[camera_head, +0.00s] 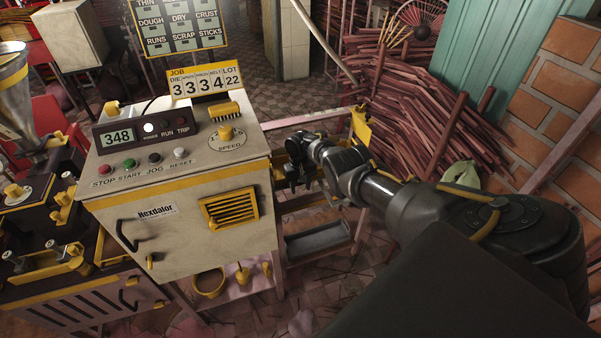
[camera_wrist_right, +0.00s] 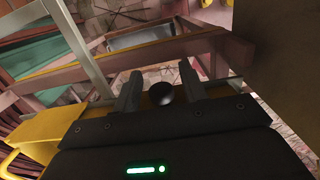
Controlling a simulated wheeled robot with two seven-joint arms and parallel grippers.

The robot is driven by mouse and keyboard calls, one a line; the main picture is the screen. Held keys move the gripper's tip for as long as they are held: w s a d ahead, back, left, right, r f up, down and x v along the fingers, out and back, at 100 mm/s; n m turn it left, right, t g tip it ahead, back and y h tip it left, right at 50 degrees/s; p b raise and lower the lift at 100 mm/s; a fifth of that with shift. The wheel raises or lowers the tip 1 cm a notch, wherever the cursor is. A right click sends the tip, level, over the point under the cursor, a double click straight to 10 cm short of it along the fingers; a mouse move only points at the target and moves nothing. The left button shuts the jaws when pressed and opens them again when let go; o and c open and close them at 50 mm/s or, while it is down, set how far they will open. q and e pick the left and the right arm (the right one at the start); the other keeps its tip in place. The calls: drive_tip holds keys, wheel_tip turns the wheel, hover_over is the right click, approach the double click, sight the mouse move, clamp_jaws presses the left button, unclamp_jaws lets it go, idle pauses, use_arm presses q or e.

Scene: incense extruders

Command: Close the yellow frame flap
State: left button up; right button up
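My right gripper (camera_head: 296,165) is beside the right side of the cream control cabinet (camera_head: 180,232). In the right wrist view its two fingers (camera_wrist_right: 160,88) are apart, with a dark round knob (camera_wrist_right: 161,94) between them. A yellow surface lies just behind the knob; I cannot tell whether the fingers touch the knob. A yellow plate (camera_head: 361,128) stands upright behind my right wrist. A yellow part (camera_wrist_right: 38,135) also shows at lower left in the right wrist view. I cannot tell for sure which yellow piece is the frame flap. My left gripper is not in view.
A metal rail frame (camera_wrist_right: 170,52) with a grey tray (camera_head: 317,240) stands right of the cabinet, close around the gripper. A pile of reddish sticks (camera_head: 440,125) and a brick wall (camera_head: 560,100) are at the right. The dark machine (camera_head: 50,230) is at the left.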

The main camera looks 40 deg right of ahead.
drive_tip(key=r+p, duration=0.5)
drive_tip(key=r, duration=0.4)
drive_tip(key=shift+w+r, duration=0.15)
drive_tip(key=shift+w, duration=0.05)
drive_tip(key=shift+r+p, duration=0.3)
drive_tip(key=shift+r, duration=0.45)
drive_tip(key=shift+f, duration=0.1)
